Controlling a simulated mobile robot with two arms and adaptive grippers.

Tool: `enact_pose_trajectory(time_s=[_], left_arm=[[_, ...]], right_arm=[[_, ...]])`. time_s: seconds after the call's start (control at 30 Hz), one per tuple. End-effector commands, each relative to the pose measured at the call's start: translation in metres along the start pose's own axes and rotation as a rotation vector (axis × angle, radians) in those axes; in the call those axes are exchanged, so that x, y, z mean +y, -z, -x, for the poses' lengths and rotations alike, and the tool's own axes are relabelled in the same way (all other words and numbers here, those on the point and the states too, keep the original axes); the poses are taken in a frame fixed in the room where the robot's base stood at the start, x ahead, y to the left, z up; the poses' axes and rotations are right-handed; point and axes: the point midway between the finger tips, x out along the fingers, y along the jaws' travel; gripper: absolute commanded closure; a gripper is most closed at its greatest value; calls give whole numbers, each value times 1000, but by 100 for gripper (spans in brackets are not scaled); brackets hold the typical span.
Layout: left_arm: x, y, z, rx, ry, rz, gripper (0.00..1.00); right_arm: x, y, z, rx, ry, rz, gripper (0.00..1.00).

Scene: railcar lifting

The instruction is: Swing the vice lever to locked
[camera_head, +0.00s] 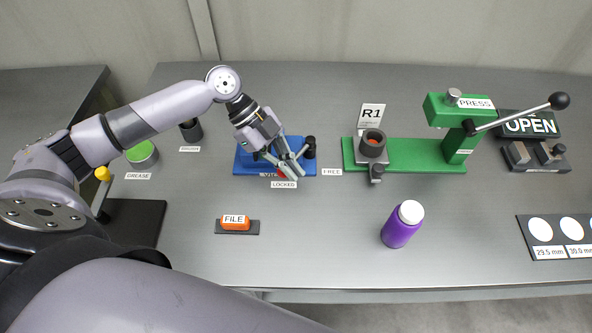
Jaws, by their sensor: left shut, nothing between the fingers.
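The blue vice (243,161) sits on the grey bench left of the middle, partly hidden by my left gripper (299,174). The gripper is shut and empty, reaching down over the vice's right part with its tips close to the LOCKED label (284,184). A small red part (282,172) shows under the fingers. A black upright knob (309,147) stands at the vice's right end, just right of the fingers. I cannot tell whether it is the lever's end, or whether the fingers touch it. The FREE label (331,172) lies right of the vice. My right gripper is not in view.
A green press (425,155) with a grey cup fixture (372,148) stands to the right. A purple bottle (402,225) and an orange file block (236,224) stand in front. A grease tin (143,154) is at left. The bench between file and bottle is clear.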

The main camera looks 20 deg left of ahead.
Motion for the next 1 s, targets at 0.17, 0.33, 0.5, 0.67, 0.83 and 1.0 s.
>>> enact_pose_trajectory(time_s=[0.17, 0.33, 0.5, 0.67, 0.83, 1.0], left_arm=[[0, -4, 3, -4, 1, 2, 100], [0, -4, 3, -5, 2, 2, 100], [0, -5, 3, -6, 2, 3, 100], [0, -4, 3, -7, 3, 4, 100], [0, 12, -2, -3, 3, 2, 100], [-3, 28, -8, -7, 12, 7, 100]], right_arm=[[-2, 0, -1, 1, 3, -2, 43], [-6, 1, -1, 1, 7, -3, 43], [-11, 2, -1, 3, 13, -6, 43], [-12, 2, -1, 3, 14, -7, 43], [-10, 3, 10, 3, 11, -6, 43], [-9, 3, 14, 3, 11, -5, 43]])
